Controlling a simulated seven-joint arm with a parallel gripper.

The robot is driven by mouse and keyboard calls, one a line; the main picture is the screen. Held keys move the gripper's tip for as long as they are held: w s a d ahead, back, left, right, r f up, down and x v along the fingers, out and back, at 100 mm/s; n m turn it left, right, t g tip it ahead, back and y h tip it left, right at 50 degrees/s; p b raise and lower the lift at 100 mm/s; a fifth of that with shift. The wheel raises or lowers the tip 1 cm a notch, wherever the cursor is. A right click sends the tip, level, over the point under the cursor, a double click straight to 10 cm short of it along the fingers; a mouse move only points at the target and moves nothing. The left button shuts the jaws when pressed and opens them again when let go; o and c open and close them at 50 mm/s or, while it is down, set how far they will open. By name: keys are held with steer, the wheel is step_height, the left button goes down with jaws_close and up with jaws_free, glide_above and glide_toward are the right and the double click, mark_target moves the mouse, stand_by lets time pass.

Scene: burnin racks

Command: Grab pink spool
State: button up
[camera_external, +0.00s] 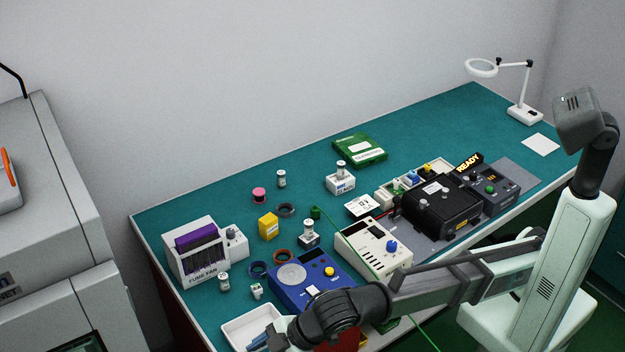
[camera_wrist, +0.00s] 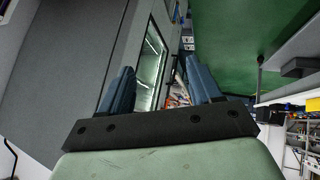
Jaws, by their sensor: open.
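My gripper (camera_external: 262,342) is at the front edge of the bench, low in the outside view, well in front of the spool. In the wrist view my gripper's two blue fingers (camera_wrist: 160,88) stand wide apart with nothing between them. The spool does not show in the wrist view.
A white tray (camera_external: 250,328) lies beside my gripper. A blue device (camera_external: 305,280) and a cream meter (camera_external: 373,250) stand right.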

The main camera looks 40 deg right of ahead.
steer(key=w+d+r+n+t+y, duration=0.15)
steer(key=w+r, duration=0.25)
steer(key=r, duration=0.7)
steer(key=w+d+r+n+t+y, duration=0.15)
steer(key=w+r, duration=0.25)
steer(key=r, duration=0.7)
steer(key=w+d+r+n+t, duration=0.15)
steer(key=w+r, duration=0.25)
steer(key=r, duration=0.7)
steer(key=w+d+f+m+h, duration=0.15)
steer(key=w+f, duration=0.25)
steer(key=w, duration=0.4)
steer(key=w+d+f+h, duration=0.1)
steer(key=w+f+h, duration=0.1)
steer(key=w+f, duration=0.5)
steer(key=m+g+h, duration=0.4)
steer(key=m+g, duration=0.3)
steer(key=m, duration=0.2)
glide_toward(259, 191)
steer(key=shift+h, duration=0.25)
steer(key=x, duration=1)
steer(key=shift+a, duration=0.3)
